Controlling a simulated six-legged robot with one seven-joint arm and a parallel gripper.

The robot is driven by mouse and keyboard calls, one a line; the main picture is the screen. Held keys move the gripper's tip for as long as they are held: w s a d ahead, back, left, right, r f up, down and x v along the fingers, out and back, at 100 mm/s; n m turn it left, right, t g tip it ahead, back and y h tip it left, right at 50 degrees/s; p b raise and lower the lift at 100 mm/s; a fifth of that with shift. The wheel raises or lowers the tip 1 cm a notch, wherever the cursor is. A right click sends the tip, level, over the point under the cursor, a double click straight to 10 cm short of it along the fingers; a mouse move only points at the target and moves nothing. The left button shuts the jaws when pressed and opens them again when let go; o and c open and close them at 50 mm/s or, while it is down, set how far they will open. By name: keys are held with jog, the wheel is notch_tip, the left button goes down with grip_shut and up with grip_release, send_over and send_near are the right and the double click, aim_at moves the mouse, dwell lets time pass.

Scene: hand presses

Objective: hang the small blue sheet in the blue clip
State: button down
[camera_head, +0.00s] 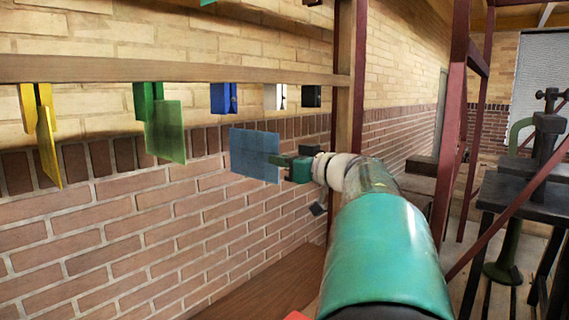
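The small blue sheet (254,149) hangs upright in the air below the wooden rail. My gripper (284,161) is at the sheet's right edge and appears shut on it. The blue clip (223,98) hangs from the rail above the sheet and slightly to its left. A gap shows between the clip's lower end and the sheet's top edge in the picture. The fingertips are partly lost against the sheet.
A wooden rail (180,69) runs across the top. A yellow clip holds a yellow sheet (48,146), and a green clip (148,100) holds a green sheet (166,131). White (275,96) and black (311,96) clips hang empty on the right.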

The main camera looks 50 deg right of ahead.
aim_at(263, 133)
jog(key=shift+w+r, duration=0.15)
jog(key=shift+w, duration=1.25)
jog(key=shift+w+r, duration=0.1)
jog(key=shift+w, duration=1.25)
jog(key=shift+a+r, duration=0.1)
jog(key=shift+r, duration=1.3)
jog(key=shift+r, duration=0.45)
jog(key=shift+r, duration=0.4)
jog(key=shift+r, duration=0.3)
jog(key=shift+r, duration=0.7)
jog(key=shift+r, duration=0.45)
jog(key=c, duration=1.6)
grip_release()
